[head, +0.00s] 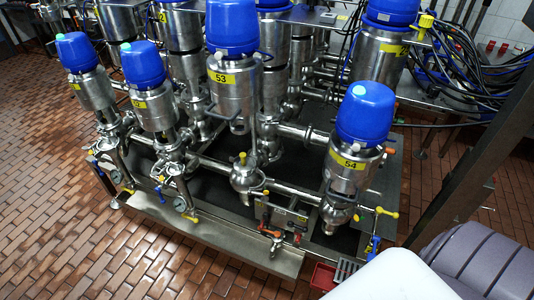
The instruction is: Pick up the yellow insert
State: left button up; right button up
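No part is clearly recognisable as the yellow insert. Several small yellow parts show in the head view. One yellow piece (243,157) stands on top of a steel valve body (247,178) near the middle. A yellow T-shaped handle (386,212) sits at the right front of the pipework. Another yellow piece (426,21) is at the upper right by the cables. I cannot tell which, if any, is the insert. Neither of my grippers is in view.
Steel valves with blue caps (362,113) and yellow number labels crowd a metal frame (215,237). A small red tray (323,277) lies at its front right. Black and blue cables (455,65) hang at upper right. The brick-tiled floor (60,220) is clear at left.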

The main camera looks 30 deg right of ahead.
aim_at(244, 165)
jog(key=z, duration=0.8)
